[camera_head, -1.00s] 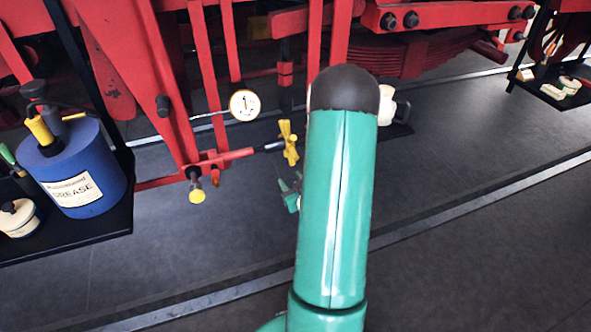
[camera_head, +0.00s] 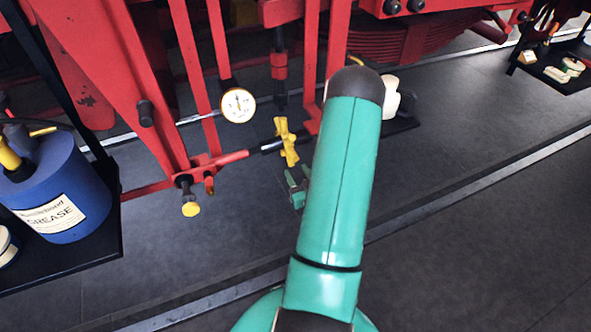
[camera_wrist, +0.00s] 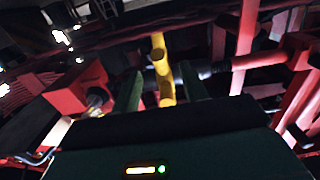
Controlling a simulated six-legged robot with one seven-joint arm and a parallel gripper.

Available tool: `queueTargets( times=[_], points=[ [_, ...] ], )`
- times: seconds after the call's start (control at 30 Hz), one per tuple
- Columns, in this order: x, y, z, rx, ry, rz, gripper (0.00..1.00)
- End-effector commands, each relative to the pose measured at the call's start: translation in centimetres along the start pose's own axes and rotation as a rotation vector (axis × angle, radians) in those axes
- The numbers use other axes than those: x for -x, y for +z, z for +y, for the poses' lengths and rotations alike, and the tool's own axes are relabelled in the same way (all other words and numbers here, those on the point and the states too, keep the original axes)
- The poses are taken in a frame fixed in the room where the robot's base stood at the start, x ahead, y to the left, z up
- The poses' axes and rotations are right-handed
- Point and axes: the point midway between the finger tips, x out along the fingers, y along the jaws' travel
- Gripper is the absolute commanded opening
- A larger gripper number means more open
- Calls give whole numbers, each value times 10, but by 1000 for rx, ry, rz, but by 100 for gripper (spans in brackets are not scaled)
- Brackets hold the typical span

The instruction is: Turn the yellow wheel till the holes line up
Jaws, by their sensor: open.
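The yellow wheel (camera_head: 286,142), with stubby spokes, sits on a dark and red horizontal rod under the red frame. My gripper (camera_head: 297,187) is partly hidden behind my green arm, just below and to the right of the wheel. In the wrist view my gripper (camera_wrist: 160,92) is open, with its two dark green fingers apart. The yellow wheel (camera_wrist: 161,65) shows in line with the gap between them. I cannot tell whether its lower part is inside the gap or touching a finger. The holes cannot be made out.
A white dial gauge (camera_head: 238,105) and a yellow-tipped knob (camera_head: 190,209) are left of the wheel. A blue grease can (camera_head: 58,190) stands on a black shelf at the left. Red beams crowd above and behind. The grey floor (camera_head: 480,220) at right is clear.

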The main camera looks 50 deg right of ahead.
Motion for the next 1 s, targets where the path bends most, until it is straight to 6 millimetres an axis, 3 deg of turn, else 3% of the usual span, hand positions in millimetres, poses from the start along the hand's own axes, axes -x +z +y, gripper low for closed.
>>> queueTargets(
  times=[0.23, 0.7, 1.0],
  points=[
    [-7, 0, 1, 0, 0, 5, 44],
    [-52, 0, 1, 0, 1, 4, 44],
    [-56, 0, 1, -1, 1, 2, 44]
  ],
)
